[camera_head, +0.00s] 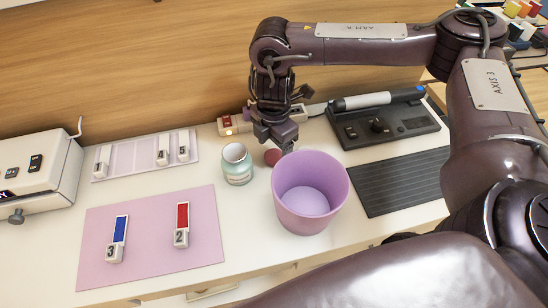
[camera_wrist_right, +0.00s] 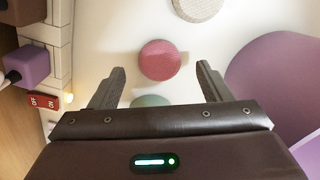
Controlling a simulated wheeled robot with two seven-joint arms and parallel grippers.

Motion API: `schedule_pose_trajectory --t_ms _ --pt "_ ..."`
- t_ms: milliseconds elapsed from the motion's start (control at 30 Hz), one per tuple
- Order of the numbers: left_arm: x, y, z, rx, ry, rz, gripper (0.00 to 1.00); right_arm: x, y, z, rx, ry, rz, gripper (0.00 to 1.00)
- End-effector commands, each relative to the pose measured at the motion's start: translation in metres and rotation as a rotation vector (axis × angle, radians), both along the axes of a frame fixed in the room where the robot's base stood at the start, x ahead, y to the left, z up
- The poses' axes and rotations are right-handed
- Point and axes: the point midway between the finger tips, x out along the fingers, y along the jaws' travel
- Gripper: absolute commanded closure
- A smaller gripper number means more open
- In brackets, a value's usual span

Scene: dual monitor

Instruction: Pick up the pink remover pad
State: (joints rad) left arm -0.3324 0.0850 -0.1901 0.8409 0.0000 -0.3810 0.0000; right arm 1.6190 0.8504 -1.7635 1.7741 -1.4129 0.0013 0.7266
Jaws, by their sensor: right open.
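The pink remover pad (camera_head: 272,157) is a small round disc lying on the white table, between the teal jar and the purple bin. It also shows in the right wrist view (camera_wrist_right: 159,60), just beyond the fingertips and lined up with the gap between them. My right gripper (camera_head: 281,143) points down above the pad and partly covers it in the head view. In the right wrist view its two fingers (camera_wrist_right: 161,76) stand apart with nothing held between them. My left gripper is in neither view.
The purple bin (camera_head: 286,209) stands close on the right of the pad, and the teal jar (camera_head: 238,170) close on the left. A pale round pad (camera_wrist_right: 197,8) shows beyond the pink one. A power strip (camera_head: 232,125) lies behind. A black tool station (camera_head: 385,127) stands at right.

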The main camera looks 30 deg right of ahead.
Motion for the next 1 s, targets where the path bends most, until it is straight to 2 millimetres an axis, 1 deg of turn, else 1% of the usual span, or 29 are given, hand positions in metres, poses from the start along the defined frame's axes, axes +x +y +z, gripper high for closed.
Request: schedule_pose_trajectory --t_ms 100,200,433,467,800,1000 --pt "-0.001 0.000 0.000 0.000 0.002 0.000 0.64 0.000 0.000 -0.015 -0.001 -0.001 0.000 0.28" --pt "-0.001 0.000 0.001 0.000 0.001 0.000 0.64 0.000 0.000 -0.022 -0.001 -0.001 0.001 0.28" --pt "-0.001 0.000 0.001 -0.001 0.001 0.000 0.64 0.000 0.000 -0.024 0.000 -0.002 0.001 0.28" --pt "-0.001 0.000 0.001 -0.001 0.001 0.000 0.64 0.000 0.000 -0.024 0.000 -0.002 0.001 0.31" --pt "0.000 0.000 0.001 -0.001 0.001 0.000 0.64 0.000 0.000 -0.023 0.000 -0.002 0.001 0.76" --pt "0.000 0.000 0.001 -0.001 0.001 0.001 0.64 0.000 0.000 -0.023 0.000 -0.002 0.000 0.76"
